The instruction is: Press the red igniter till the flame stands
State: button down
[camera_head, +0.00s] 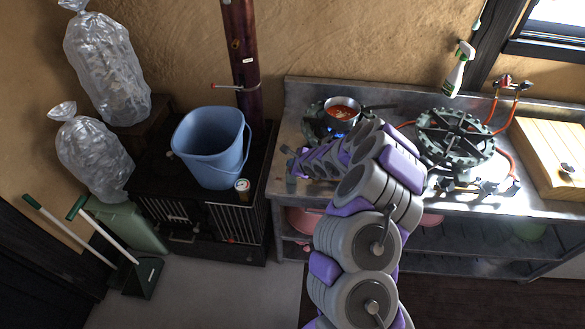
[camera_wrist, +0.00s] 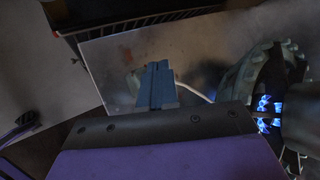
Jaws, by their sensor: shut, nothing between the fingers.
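The left gas burner (camera_head: 318,112) stands on the metal counter, with a pot of red stew (camera_head: 343,112) on it. Blue flame (camera_head: 336,131) shows under the pot, and blue flames (camera_wrist: 266,114) also show at the right of the wrist view. My gripper (camera_head: 291,168) is at the counter's left end, left of and nearer than the burner.
A second burner (camera_head: 455,138) with an orange hose is at right. A spray bottle (camera_head: 459,70) is behind it.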

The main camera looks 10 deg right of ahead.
jog(key=shift+d, duration=0.15)
jog(key=shift+r, duration=0.1)
jog(key=shift+a+r+p, duration=0.2)
jog(key=shift+r+p, duration=0.15)
jog(key=shift+r, duration=0.8)
jog(key=shift+d+r+p, duration=0.1)
jog(key=shift+r+p, duration=0.85)
jog(key=shift+r, duration=0.85)
